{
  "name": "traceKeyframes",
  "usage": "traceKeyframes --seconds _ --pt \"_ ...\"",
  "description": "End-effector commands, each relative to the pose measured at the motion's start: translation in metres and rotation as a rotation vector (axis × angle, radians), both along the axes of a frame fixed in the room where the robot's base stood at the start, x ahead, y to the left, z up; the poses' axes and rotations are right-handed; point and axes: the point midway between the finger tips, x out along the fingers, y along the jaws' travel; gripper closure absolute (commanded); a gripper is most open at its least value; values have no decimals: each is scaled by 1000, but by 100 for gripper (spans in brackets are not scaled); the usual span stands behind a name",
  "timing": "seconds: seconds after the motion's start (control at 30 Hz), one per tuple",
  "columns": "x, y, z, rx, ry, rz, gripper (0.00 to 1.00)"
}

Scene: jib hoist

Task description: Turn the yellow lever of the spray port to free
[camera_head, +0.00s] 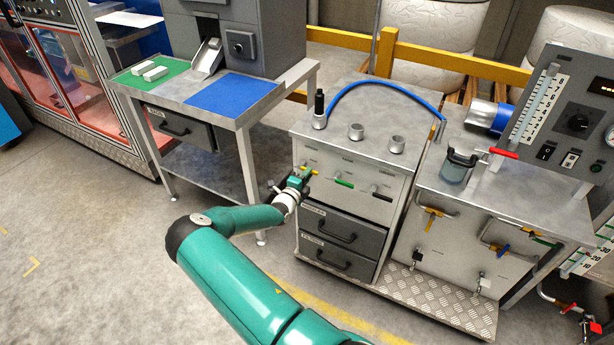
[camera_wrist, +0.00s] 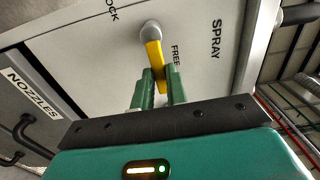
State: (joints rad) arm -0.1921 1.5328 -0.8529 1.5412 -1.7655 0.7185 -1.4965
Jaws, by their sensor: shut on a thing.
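The yellow lever (camera_wrist: 154,58) of the spray port runs from a round grey pivot (camera_wrist: 150,31) on a light panel. The word FREE is printed just beside the lever, SPRAY stands farther right, and a cut-off label ending in OCK is at the top. My gripper (camera_wrist: 159,88) is shut on the lever's outer end, one green finger on each side. In the head view my gripper (camera_head: 301,177) is at the upper left of the cabinet front (camera_head: 350,188) and hides most of the lever.
Two drawers (camera_head: 338,231) are below, one labelled NOZZLES. A blue hose (camera_head: 385,84) arches over the cabinet top. A workbench (camera_head: 190,90) stands to the left; the floor in front is open.

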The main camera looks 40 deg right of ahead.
Motion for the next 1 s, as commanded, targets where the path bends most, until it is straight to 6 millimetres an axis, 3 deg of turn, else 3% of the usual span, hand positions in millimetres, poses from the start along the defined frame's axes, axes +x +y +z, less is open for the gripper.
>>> traceKeyframes --seconds 0.13,0.17,0.27,0.67,1.0 --pt "0 1 -1 -1 2 0 100" --pt "0 1 -1 -1 2 0 82" --pt "0 1 -1 -1 2 0 64" --pt "-2 8 0 0 1 1 64" --pt "-24 71 0 0 0 3 64"
